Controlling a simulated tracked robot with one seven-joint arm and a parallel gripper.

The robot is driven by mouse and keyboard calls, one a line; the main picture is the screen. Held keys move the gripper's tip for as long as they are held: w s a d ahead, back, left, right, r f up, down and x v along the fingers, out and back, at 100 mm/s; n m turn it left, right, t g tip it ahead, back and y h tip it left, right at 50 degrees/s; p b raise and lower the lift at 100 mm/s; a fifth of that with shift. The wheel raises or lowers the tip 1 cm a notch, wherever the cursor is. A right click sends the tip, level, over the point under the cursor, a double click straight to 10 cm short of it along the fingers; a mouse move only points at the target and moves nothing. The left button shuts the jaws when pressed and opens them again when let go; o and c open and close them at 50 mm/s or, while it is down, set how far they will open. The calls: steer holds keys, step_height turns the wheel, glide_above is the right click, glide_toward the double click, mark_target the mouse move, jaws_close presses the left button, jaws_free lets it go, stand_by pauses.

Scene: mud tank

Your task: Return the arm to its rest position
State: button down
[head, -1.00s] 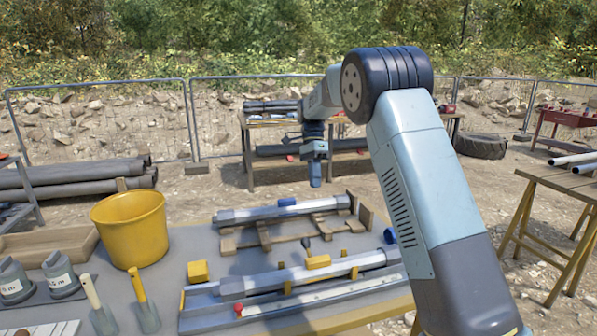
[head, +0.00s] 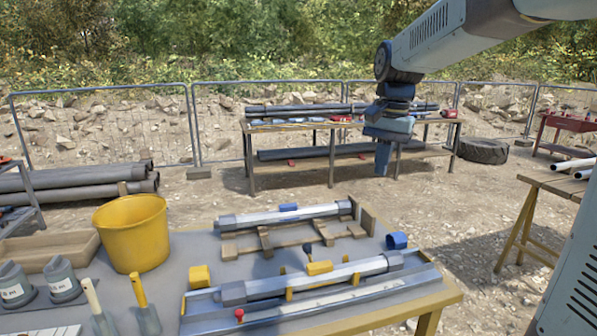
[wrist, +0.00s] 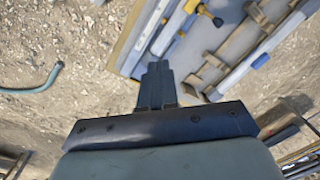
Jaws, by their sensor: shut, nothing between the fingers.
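My gripper (head: 383,160) hangs pointing down at the end of my arm, in the air to the right of and above the near table (head: 440,303) in the head view. Its fingers are together with nothing between them. In the wrist view my gripper (wrist: 158,68) also shows as one closed narrow tip, with the table's edge beyond it. My arm reaches in from the upper right of the head view.
The near table carries a yellow bucket (head: 133,232), two grey tubes on holders, trowels and a blue cup (head: 396,240). A rear bench (head: 340,170) with pipes stands behind. A wooden trestle table (head: 540,190) stands at right. Gravel ground lies open between.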

steer(key=s+d+f+n+t, duration=0.2)
steer(key=s+n, duration=0.1)
steer(key=s, duration=0.7)
steer(key=s+d+f+n+t, duration=0.2)
steer(key=s+d+n+t, duration=0.1)
steer(key=s, duration=0.7)
steer(key=shift+s+f+h, duration=0.15)
steer(key=shift+f+h, duration=0.1)
steer(key=shift+h, duration=0.15)
steer(key=c, duration=1.9)
jaws_free()
steer(key=shift+d, duration=0.1)
